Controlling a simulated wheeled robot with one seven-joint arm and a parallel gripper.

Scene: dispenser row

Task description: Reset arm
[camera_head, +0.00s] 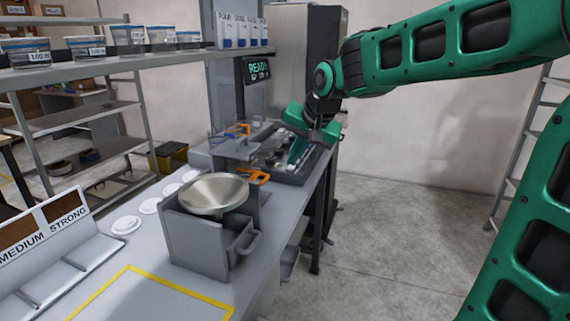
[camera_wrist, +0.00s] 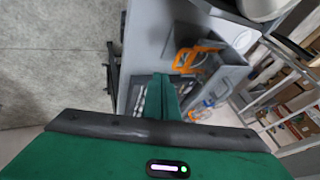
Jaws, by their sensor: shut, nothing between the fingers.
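My gripper (camera_head: 298,152) is at the end of my green arm, over the far end of the grey counter (camera_head: 150,255). It points down at a dark tray (camera_head: 290,178) that holds several small items. In the wrist view my gripper's green fingers (camera_wrist: 161,95) are together, with nothing seen between them. I cannot tell whether the fingertips touch the tray. My arm is bent, reaching in from the right side of the head view.
A metal bowl (camera_head: 214,192) sits on a grey dispenser with a handle, near several white lids (camera_head: 126,224). Orange handles (camera_head: 254,176) stand near the tray; one shows in the wrist view (camera_wrist: 186,58). A shelf (camera_head: 100,68) with tubs is above. The floor at right is clear.

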